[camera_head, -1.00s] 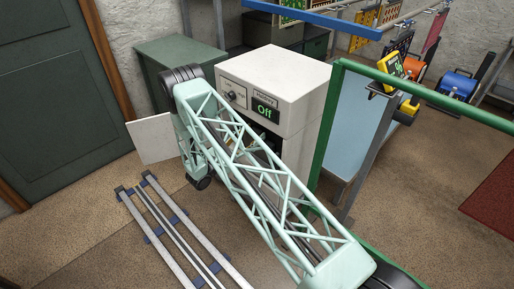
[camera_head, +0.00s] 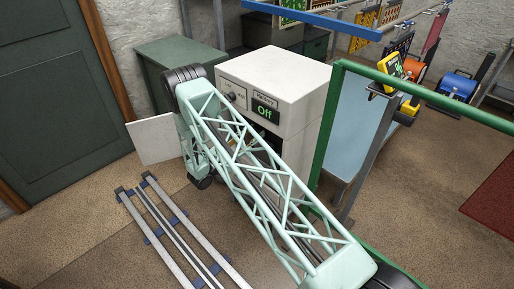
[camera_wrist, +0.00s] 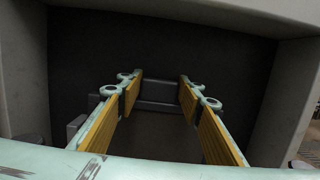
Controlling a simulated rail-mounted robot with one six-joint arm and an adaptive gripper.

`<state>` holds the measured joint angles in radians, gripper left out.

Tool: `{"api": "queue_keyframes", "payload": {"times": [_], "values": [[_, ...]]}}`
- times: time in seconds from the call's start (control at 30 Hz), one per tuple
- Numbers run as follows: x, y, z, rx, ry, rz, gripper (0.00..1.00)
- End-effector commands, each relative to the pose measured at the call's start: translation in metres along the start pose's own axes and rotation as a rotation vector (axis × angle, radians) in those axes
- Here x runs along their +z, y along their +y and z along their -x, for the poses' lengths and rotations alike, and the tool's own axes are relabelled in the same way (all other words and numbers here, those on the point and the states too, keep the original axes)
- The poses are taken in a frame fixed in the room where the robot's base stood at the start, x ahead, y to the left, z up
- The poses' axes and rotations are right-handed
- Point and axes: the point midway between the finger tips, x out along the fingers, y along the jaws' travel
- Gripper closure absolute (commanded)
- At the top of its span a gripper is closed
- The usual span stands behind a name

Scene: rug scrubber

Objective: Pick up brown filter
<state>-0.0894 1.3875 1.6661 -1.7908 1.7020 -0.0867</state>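The white cabinet (camera_head: 308,75) with a lit "Off" display (camera_head: 265,111) stands at the centre of the head view. Its front opening is mostly hidden behind my arm. In the wrist view my gripper (camera_wrist: 161,92) is open, its two yellow-padded fingers apart and pointing into the cabinet's dark compartment (camera_wrist: 215,50). A grey block (camera_wrist: 160,92) shows between the fingertips at the back. I cannot make out the brown filter for sure; the area between the fingers is dark and brownish. My gripper is hidden in the head view.
A white panel (camera_head: 152,139), perhaps the open cabinet door, sticks out left of the cabinet. Metal rails (camera_head: 180,235) lie on the floor in front. A green frame (camera_head: 325,130) and a light blue table (camera_head: 357,125) stand close on the right. The compartment's side walls flank my fingers.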

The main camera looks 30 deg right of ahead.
Motion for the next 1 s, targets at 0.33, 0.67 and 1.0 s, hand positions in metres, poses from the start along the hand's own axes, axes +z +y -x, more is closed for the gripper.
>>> {"api": "queue_keyframes", "payload": {"times": [0.33, 0.67, 1.0], "values": [[0.0, 0.0, 0.0, 0.0, 0.0, 0.0, 0.85], [0.013, 0.0, -0.002, 0.0, 0.0, -0.001, 0.85], [0.039, 0.001, 0.007, 0.002, 0.0, 0.0, 0.85]]}}
